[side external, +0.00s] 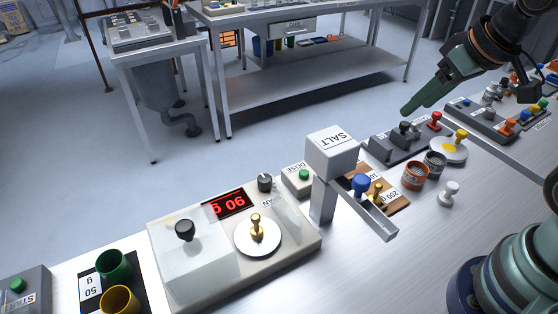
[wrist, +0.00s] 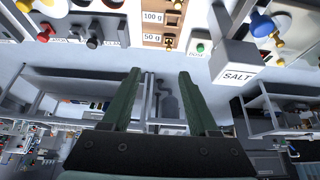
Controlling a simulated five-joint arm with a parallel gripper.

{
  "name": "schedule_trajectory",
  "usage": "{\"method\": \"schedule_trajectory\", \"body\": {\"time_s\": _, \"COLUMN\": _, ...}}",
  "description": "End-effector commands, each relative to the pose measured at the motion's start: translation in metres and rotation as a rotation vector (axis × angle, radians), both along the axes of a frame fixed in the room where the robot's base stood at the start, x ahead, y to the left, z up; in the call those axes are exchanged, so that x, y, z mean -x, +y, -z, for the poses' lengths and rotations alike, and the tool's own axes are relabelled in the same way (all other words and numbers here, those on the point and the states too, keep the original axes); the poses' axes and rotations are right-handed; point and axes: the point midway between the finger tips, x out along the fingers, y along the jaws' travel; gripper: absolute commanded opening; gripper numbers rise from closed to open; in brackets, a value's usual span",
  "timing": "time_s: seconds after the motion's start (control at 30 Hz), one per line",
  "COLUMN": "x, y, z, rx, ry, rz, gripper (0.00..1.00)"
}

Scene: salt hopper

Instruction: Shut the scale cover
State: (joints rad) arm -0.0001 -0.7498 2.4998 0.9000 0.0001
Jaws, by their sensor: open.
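The scale (side external: 245,270) stands at the front centre of the bench in the side view. Its cover (side external: 190,265), a pale translucent box with a black knob (side external: 184,230) on top, sits over the left part of the scale. The round pan (side external: 257,240) to its right is uncovered and bears a brass weight (side external: 256,224). A red display (side external: 228,203) is behind the cover. My gripper (side external: 406,108) is high at the upper right, far from the cover. In the wrist view my gripper (wrist: 160,75) has its two green fingers apart with nothing between them.
The salt hopper (side external: 332,155) with its chute stands right of the scale, between it and my gripper; it shows in the wrist view (wrist: 236,65). Green and yellow cups (side external: 114,265) are left of the scale. Knobs, jars and switches crowd the bench at right.

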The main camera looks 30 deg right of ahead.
Motion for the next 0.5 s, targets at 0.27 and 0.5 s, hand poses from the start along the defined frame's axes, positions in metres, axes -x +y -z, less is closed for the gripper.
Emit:
{"method": "schedule_trajectory", "body": {"time_s": 0.27, "x": -0.027, "y": 0.032, "z": -0.027, "rx": 0.013, "ry": 0.054, "rz": -0.124, "gripper": 0.67}}
{"method": "schedule_trajectory", "body": {"time_s": 0.5, "x": -0.07, "y": 0.104, "z": -0.059, "rx": 0.052, "ry": 0.152, "rz": -0.351, "gripper": 0.67}}
